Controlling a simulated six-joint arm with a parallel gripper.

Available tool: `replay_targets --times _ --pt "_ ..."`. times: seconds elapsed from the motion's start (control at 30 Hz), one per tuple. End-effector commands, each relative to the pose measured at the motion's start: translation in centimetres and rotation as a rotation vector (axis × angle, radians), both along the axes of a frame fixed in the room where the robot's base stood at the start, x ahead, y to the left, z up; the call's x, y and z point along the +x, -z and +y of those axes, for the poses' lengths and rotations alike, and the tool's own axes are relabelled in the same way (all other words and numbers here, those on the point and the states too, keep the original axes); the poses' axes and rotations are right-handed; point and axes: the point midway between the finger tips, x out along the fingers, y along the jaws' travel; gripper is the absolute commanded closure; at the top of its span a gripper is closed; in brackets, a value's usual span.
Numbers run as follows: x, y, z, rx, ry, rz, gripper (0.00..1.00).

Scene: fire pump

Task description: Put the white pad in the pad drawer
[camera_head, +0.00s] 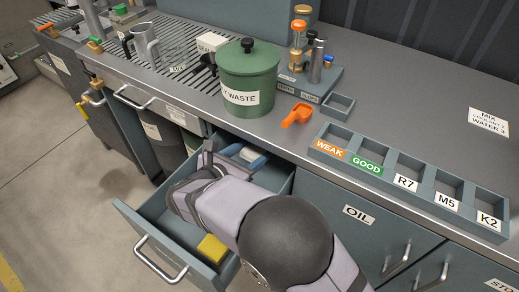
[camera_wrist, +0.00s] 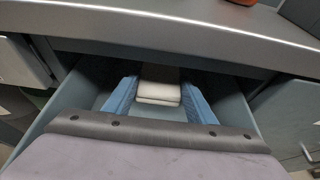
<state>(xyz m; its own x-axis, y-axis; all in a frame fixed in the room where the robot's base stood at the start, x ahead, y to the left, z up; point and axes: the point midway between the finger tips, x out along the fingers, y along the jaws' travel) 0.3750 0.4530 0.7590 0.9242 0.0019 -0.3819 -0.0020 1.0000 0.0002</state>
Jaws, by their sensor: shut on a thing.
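The white pad (camera_wrist: 160,88) sits between the two blue fingers of my gripper (camera_wrist: 160,98) in the wrist view. In the head view the pad (camera_head: 250,153) shows as a small pale patch at the far end of the pulled-out drawer (camera_head: 133,216). My gripper (camera_head: 252,159) is shut on the pad, inside the drawer and close to the counter's front edge. My arm hides part of the drawer. Whether the pad touches the drawer floor cannot be told.
A yellow pad (camera_head: 212,248) lies in the drawer's near right corner. The counter edge (camera_wrist: 160,40) overhangs the drawer's back. Above stand the green waste pot (camera_head: 249,75), an orange scoop (camera_head: 297,115) and a compartment tray (camera_head: 410,165). The drawer's left part looks empty.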

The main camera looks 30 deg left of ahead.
Motion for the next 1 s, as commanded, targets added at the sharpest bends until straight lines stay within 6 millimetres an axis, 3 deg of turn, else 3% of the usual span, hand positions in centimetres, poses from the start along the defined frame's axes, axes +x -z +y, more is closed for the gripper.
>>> replay_targets --times 0.4,1.0 --pt "3.8 2.7 -0.1 -0.001 0.002 0.0 0.74" --pt "3.8 3.6 0.0 -0.001 0.001 0.0 0.74"
